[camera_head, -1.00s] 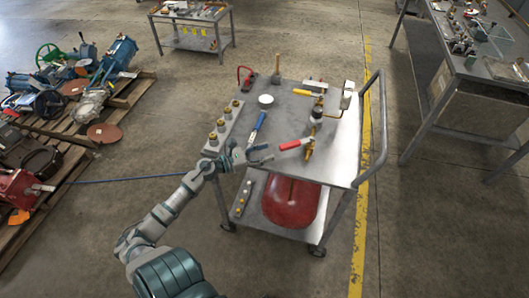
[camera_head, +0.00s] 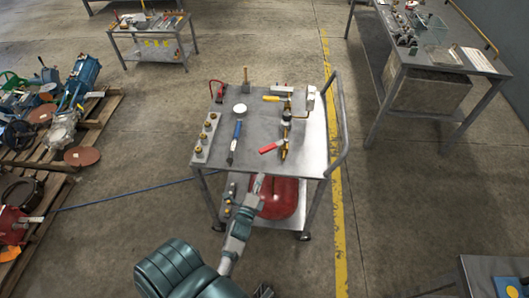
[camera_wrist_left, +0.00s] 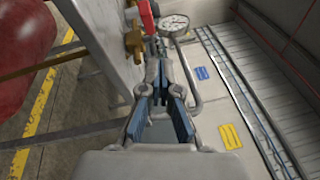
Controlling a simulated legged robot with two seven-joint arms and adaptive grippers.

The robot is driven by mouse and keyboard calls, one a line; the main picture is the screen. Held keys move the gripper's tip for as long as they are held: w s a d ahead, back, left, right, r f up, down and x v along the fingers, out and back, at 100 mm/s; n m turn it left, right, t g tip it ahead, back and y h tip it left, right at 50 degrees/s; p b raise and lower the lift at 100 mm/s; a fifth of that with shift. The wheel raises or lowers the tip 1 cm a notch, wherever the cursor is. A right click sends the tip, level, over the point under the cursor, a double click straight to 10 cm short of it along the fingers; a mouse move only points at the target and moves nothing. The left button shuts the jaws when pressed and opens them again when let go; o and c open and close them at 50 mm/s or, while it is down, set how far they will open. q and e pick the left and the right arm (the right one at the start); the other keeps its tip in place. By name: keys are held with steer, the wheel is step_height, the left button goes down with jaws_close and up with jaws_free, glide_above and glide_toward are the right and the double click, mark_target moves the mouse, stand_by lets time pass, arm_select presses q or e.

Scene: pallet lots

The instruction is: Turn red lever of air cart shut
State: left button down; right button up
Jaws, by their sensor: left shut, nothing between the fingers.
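The air cart (camera_head: 215,150) stands ahead with a grey top. Its red lever (camera_head: 270,147) lies at the front right of the top, pointing left and slightly down from a brass valve (camera_head: 284,142). The red lever (camera_wrist_left: 147,17) and brass valve (camera_wrist_left: 133,38) also show in the left wrist view, just beyond the fingers. My left gripper (camera_head: 258,183) is at the cart's front edge, in front of the lever and apart from it. Its fingers (camera_wrist_left: 161,68) are shut and empty. My right gripper is not in view.
A red tank (camera_head: 278,198) sits below. A pallet of valves (camera_head: 95,120) is at left, a workbench (camera_head: 440,60) at right. Floor around is mostly clear.

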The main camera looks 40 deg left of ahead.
arm_select(q)
steer(key=d+n+g+p, duration=0.1)
steer(key=d+n+g, duration=0.1)
steer(key=d+n, duration=0.15)
glide_toward(270, 150)
steer(key=shift+y, duration=0.3)
steer(key=w, duration=0.1)
steer(key=w+d, duration=0.1)
steer(key=w, duration=0.2)
steer(key=shift+w+d+f, duration=0.3)
steer(key=shift+w, duration=0.1)
steer(key=shift+w+a, duration=0.25)
steer(key=shift+a, duration=0.3)
steer(key=shift+w+a, duration=0.2)
steer(key=shift+a, duration=0.3)
steer(key=shift+w+a, duration=0.2)
steer(key=shift+a, duration=0.6)
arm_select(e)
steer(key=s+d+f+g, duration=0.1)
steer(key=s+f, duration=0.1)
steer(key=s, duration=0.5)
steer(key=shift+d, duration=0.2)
